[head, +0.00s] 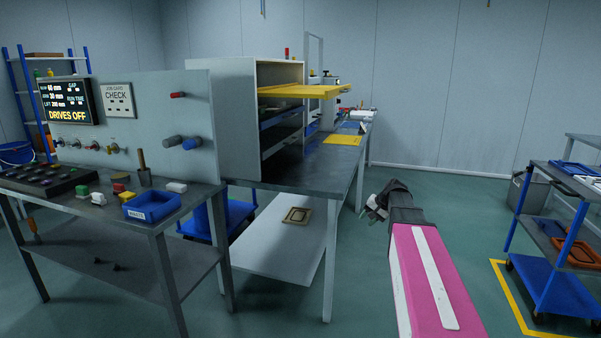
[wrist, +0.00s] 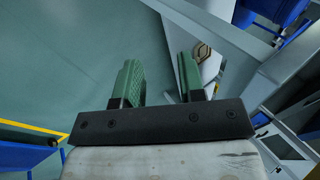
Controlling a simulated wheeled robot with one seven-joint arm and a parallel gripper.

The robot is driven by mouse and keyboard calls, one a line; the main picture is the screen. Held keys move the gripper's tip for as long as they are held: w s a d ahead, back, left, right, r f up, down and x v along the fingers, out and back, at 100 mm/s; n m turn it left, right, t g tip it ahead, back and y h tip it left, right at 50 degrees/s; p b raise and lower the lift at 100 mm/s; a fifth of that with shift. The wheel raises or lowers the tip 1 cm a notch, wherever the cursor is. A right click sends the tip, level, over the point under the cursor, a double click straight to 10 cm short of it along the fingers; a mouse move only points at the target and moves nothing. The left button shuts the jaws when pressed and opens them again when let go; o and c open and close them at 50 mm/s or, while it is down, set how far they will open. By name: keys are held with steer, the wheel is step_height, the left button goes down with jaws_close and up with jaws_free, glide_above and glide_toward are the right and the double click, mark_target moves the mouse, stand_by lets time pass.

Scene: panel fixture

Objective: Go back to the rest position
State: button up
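My gripper (head: 375,206) is at the end of my pink and white arm, over open floor to the right of the workbench in the head view. In the wrist view my gripper (wrist: 159,76) shows two green fingers set apart, with nothing between them but floor. It is open and empty, and touches nothing that I can see.
The workbench (head: 345,160) has a grey cabinet (head: 225,115) with a yellow shelf (head: 305,91) sticking out. A panel table with a blue bin (head: 151,206) is at left. A blue cart (head: 560,270) stands at right. Floor (head: 450,200) between is clear.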

steer(key=s+a+f+n+g+h, duration=0.1)
steer(key=s+a+f, duration=0.1)
steer(key=s+f, duration=0.3)
steer(key=s+a+f+n+g+h, duration=0.1)
steer(key=s+f, duration=0.4)
steer(key=s, duration=0.6)
steer(key=s+a+f+n+g+h, duration=0.1)
steer(key=s+a+f+n+h, duration=0.1)
steer(key=s+a+f, duration=0.3)
steer(key=s+f+h, duration=0.1)
steer(key=s, duration=0.2)
steer(key=shift+s+n, duration=0.3)
steer(key=shift+s, duration=0.1)
